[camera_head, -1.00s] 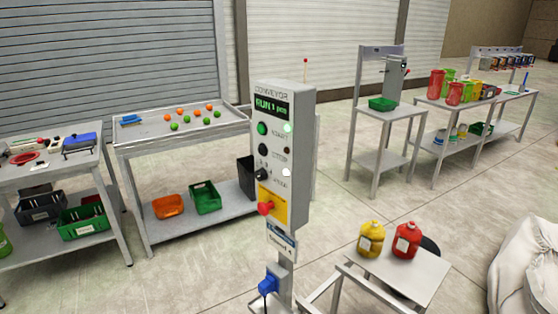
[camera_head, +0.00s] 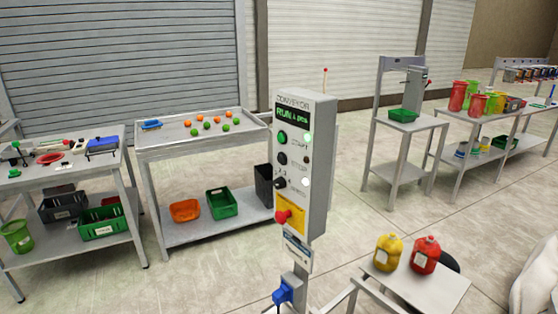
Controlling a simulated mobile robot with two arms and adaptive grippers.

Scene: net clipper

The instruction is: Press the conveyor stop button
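The conveyor control box (camera_head: 319,165) is a grey upright panel on a post in the middle of the head view. Its lit display (camera_head: 293,113) shows green text reading RUN. Below it are a green button (camera_head: 282,137), a black button (camera_head: 282,159) and a black knob (camera_head: 280,183). A red mushroom button (camera_head: 283,216) sticks out of a yellow plate (camera_head: 293,212) at the bottom. The small labels beside the buttons are too blurred to read surely. Neither of my grippers is in view, and nothing touches the panel.
A small table (camera_head: 425,290) with a yellow jug (camera_head: 388,252) and a red jug (camera_head: 425,254) stands right of the post. A table with coloured balls (camera_head: 148,152) stands behind left. A white sack (camera_head: 537,280) is at the right edge. Open floor lies between the post and the back tables.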

